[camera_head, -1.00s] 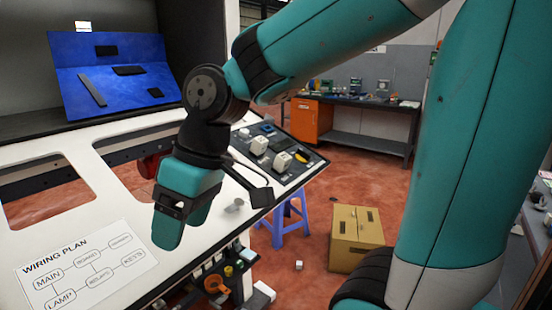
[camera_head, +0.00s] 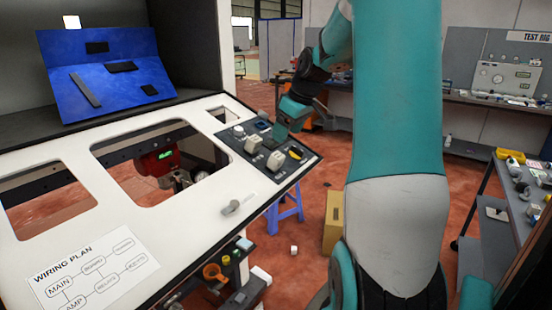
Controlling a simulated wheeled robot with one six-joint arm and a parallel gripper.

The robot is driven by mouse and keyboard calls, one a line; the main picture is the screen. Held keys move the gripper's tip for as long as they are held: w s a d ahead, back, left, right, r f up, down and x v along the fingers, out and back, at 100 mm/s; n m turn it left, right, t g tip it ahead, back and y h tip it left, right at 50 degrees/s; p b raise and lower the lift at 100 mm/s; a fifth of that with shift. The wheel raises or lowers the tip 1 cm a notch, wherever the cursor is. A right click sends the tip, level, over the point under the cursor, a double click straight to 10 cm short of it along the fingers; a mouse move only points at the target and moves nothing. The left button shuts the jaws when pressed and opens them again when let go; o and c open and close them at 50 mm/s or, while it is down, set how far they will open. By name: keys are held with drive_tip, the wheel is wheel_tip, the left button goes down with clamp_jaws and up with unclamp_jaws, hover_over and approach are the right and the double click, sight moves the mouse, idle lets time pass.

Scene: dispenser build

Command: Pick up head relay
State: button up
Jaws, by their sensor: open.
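Nothing in view is readably marked as the head relay, so I cannot tell which part it is. Two white block-shaped parts stand on the dark panel at the right end of the white worktop: one white block (camera_head: 253,144) and another white block (camera_head: 275,160) nearer the right edge. My gripper (camera_head: 281,131) is open, pointing down over or just behind the far side of this dark panel (camera_head: 287,174). It appears apart from both blocks. Its fingers are small and partly merge with the panel, so its height is hard to judge.
The dark panel also bears a blue part (camera_head: 262,125) and a yellow-and-black part (camera_head: 294,153). A blue stool (camera_head: 287,213) and cardboard box (camera_head: 333,222) stand below.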

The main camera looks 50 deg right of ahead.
sight(276, 153)
drive_tip(key=p+x, duration=0.1)
drive_tip(key=x, duration=0.3)
drive_tip(key=shift+w+a+f, duration=0.1)
drive_tip(key=shift+w+f, duration=0.05)
drive_tip(key=shift+f, duration=0.2)
drive_tip(key=shift+a+p+x, duration=0.1)
drive_tip(key=shift+p+x, duration=0.65)
drive_tip(key=shift+x, duration=0.6)
drive_tip(key=shift+a+p+x, duration=0.15)
drive_tip(key=shift+p+x, duration=0.55)
drive_tip(key=shift+x, duration=0.65)
drive_tip(key=c, duration=1.1)
drive_tip(key=shift+r, duration=0.1)
wheel_tip(276, 153, up, 20)
drive_tip(key=b, duration=0.3)
drive_tip(key=shift+b, duration=0.3)
drive_tip(key=o, duration=0.5)
drive_tip(key=c, duration=0.6)
